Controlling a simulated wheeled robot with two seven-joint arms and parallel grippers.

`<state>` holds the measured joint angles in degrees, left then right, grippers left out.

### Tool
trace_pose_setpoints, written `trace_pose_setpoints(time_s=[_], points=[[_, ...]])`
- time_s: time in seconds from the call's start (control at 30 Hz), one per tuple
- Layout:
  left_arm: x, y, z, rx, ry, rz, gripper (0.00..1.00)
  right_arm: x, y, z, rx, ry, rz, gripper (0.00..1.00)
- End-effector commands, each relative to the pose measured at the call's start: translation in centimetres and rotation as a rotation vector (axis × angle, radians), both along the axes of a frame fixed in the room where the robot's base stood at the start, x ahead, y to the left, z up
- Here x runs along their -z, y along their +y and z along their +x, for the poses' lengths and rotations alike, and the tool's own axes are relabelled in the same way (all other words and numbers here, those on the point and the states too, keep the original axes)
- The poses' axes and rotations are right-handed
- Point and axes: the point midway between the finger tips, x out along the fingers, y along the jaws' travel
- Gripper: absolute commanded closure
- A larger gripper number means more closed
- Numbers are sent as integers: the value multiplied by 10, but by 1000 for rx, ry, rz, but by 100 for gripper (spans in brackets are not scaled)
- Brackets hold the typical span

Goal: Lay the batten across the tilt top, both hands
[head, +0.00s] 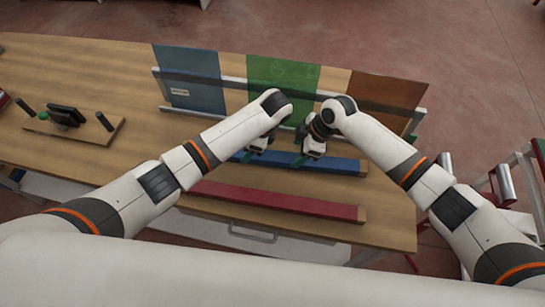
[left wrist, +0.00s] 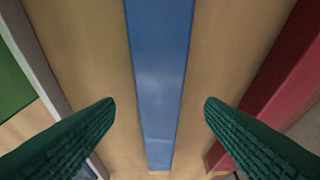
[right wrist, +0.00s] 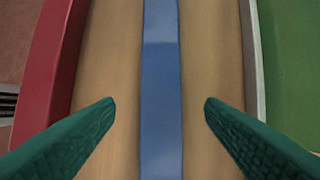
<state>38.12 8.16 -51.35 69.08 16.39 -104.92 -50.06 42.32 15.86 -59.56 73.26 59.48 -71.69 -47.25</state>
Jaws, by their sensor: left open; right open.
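A long blue bar (head: 338,164) lies flat on the wooden bench (head: 400,215), and a long red bar (head: 285,201) lies nearer to me. Which one is the batten, the frames do not tell. My left gripper (head: 247,157) is open above the blue bar; in the left wrist view the bar (left wrist: 160,70) runs between its green fingers, apart from both. My right gripper (head: 299,161) is open above the same bar, close beside the left one; in the right wrist view the bar (right wrist: 160,100) also runs between its fingers. I cannot identify the tilt top.
Blue (head: 190,80), green (head: 282,85) and brown (head: 385,98) panels stand in a pale rack (head: 235,84) behind the bars. A wooden board (head: 75,124) with dark pegs lies at the left. A frame with metal rollers (head: 504,183) stands beyond the bench's right end.

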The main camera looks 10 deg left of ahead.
Motion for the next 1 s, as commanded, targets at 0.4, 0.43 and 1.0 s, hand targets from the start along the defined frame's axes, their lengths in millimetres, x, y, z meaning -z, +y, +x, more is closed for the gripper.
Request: trace_pose_setpoints(time_s=[0.4,0.43,1.0], points=[[36,15,0,0,1,0,36,36,15,0,1,-1,0,36],[37,16,0,0,0,0,36,36,15,0,1,-1,0,36],[37,15,0,0,0,0,90,36,15,0,0,-1,0,90]])
